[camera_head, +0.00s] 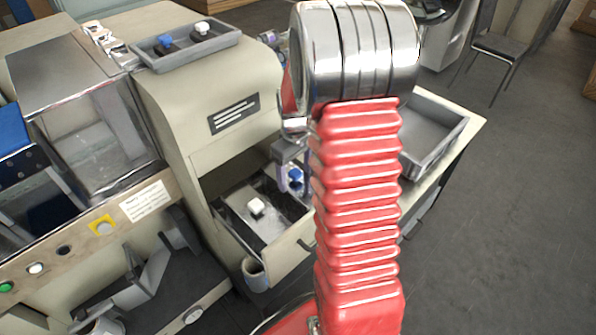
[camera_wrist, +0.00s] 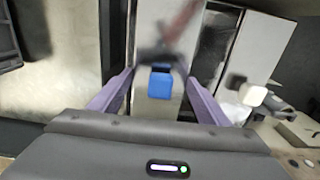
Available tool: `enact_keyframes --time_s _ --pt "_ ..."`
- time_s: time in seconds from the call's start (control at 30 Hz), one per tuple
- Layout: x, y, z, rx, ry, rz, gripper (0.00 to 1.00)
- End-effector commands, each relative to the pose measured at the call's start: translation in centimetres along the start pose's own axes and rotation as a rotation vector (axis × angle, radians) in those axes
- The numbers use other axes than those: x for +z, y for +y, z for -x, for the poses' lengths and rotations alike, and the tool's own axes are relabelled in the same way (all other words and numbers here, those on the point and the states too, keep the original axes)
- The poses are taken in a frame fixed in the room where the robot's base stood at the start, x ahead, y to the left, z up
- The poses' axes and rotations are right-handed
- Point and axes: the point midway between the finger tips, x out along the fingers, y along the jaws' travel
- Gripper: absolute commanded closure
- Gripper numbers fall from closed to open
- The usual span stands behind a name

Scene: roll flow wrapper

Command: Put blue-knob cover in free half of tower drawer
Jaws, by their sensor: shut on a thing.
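The blue-knob cover shows in the wrist view as a blue knob (camera_wrist: 160,86) on a shiny grey plate (camera_wrist: 155,108). My gripper (camera_wrist: 160,78) is shut on the knob, with purple fingers on either side. In the head view the blue knob (camera_head: 296,177) is at my gripper (camera_head: 290,168), over the back right of the open tower drawer (camera_head: 284,262). A white-knob cover (camera_head: 257,207) lies in the drawer's left and front part; its white knob is at the right of the wrist view (camera_wrist: 255,95). My arm hides the drawer's right side. I cannot tell whether the held plate touches the drawer floor.
The tower (camera_head: 200,90) rises behind the drawer, with a grey tray (camera_head: 190,52) on top holding a blue-knobbed and a white-knobbed piece. Another grey tray (camera_head: 455,140) stands on the table at right. A cup-like holder (camera_head: 255,275) hangs by the drawer's front left.

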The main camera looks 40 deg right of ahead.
Motion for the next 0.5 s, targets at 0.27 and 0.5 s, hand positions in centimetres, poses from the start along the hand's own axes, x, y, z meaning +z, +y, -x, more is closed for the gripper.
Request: enact_keyframes --time_s 0.27,0.5 --pt "-0.03 0.02 -0.33 0.0 0.001 0.0 0.93" --pt "-0.04 0.02 -0.65 0.001 0.001 0.0 0.93"
